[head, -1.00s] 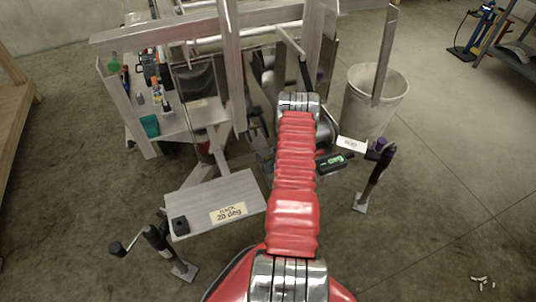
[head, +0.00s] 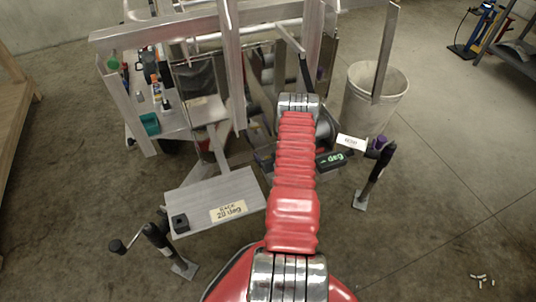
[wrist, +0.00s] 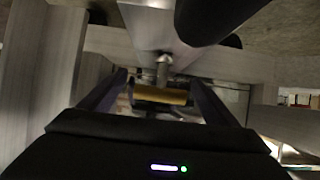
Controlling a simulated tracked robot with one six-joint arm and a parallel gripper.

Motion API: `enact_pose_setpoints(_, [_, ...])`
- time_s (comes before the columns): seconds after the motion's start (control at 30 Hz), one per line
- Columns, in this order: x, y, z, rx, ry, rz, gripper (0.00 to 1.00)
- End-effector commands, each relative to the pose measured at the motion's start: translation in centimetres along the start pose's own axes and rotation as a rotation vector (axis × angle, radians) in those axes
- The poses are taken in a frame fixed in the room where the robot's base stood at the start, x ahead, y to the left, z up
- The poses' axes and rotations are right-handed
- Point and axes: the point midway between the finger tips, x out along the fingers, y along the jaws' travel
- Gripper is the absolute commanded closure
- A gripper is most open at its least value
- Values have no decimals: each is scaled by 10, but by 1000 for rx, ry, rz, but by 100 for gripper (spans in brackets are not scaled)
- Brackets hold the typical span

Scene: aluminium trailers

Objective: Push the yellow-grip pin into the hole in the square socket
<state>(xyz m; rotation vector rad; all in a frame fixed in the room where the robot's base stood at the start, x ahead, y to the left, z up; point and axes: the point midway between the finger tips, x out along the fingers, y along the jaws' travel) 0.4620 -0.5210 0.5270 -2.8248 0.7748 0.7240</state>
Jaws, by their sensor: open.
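In the wrist view my gripper (wrist: 158,94) is open, with one dark finger on each side. The yellow grip (wrist: 160,96) of the pin lies crosswise between the fingers, with visible space at both ends. A short metal rod (wrist: 163,68) shows just beyond the yellow grip; I cannot tell whether it belongs to the pin. In the head view my arm hides the gripper and the pin.
Aluminium frame posts (head: 232,65) stand close to my arm. A grey bucket (head: 377,95) is at the right. A jack with a crank (head: 160,240) stands front left, another black jack (head: 376,172) right. A green-lit display (head: 331,160) is beside my arm. The right floor is mostly clear.

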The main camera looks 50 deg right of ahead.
Motion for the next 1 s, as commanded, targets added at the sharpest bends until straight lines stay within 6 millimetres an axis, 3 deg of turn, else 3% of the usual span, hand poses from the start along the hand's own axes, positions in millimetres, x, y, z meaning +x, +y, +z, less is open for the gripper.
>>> enact_pose_setpoints(0.47, [-5, 0, -10, 0, 0, 0, 18])
enact_pose_setpoints(1.0, [-36, 1, -67, 0, 1, 1, 18])
